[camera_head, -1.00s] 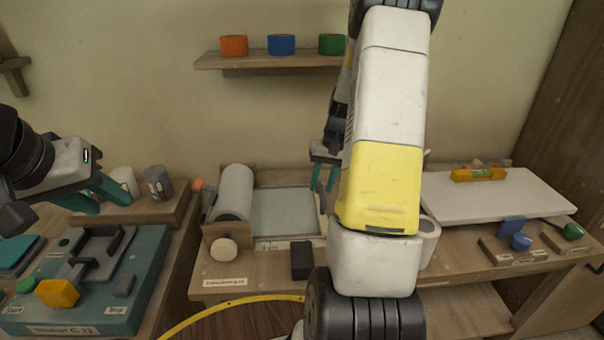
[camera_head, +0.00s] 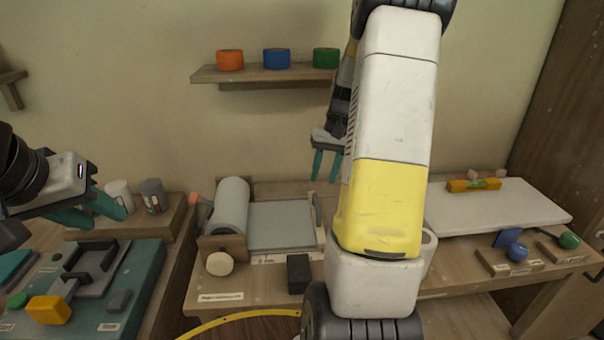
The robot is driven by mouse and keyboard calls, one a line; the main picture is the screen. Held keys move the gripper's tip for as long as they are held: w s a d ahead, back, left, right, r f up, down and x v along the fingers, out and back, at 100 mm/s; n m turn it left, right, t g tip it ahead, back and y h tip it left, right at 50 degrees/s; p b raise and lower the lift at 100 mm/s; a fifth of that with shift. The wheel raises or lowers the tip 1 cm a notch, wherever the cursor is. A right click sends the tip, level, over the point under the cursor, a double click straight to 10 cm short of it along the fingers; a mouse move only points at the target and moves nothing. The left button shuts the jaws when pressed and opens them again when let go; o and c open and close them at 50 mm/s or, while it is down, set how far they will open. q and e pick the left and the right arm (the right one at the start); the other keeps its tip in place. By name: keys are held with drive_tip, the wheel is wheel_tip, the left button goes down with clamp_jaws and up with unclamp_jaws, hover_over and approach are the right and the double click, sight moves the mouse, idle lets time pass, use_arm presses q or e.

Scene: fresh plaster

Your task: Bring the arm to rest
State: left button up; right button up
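My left gripper (camera_head: 104,212) is at the left, its teal fingers spread above the near edge of a small wooden stand; nothing shows between them. My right arm rises large through the middle of the view and hides part of the bench behind it. My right gripper (camera_head: 325,167) hangs behind the arm, fingers pointing down and apart, with nothing between them. It is above the back part of the middle bench, in front of the wall.
A teal machine (camera_head: 140,270) sits lower left. A wall shelf (camera_head: 265,76) bears orange, blue and green rolls. A yellow hose (camera_head: 240,317) curves in front.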

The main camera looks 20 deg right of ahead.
drive_tip(key=shift+r, duration=0.1)
idle(0.3)
drive_tip(key=s+a+r+n+t, duration=0.3)
drive_tip(key=s+a+r+t, duration=0.1)
drive_tip(key=s+a+r, duration=0.95)
drive_tip(key=s+a+r+t, duration=0.1)
drive_tip(key=s+a, duration=0.4)
drive_tip(key=s, duration=0.1)
drive_tip(key=shift+s+a+n+t, duration=0.15)
drive_tip(key=shift+s+n+t, duration=0.15)
drive_tip(key=shift+s+n, duration=0.1)
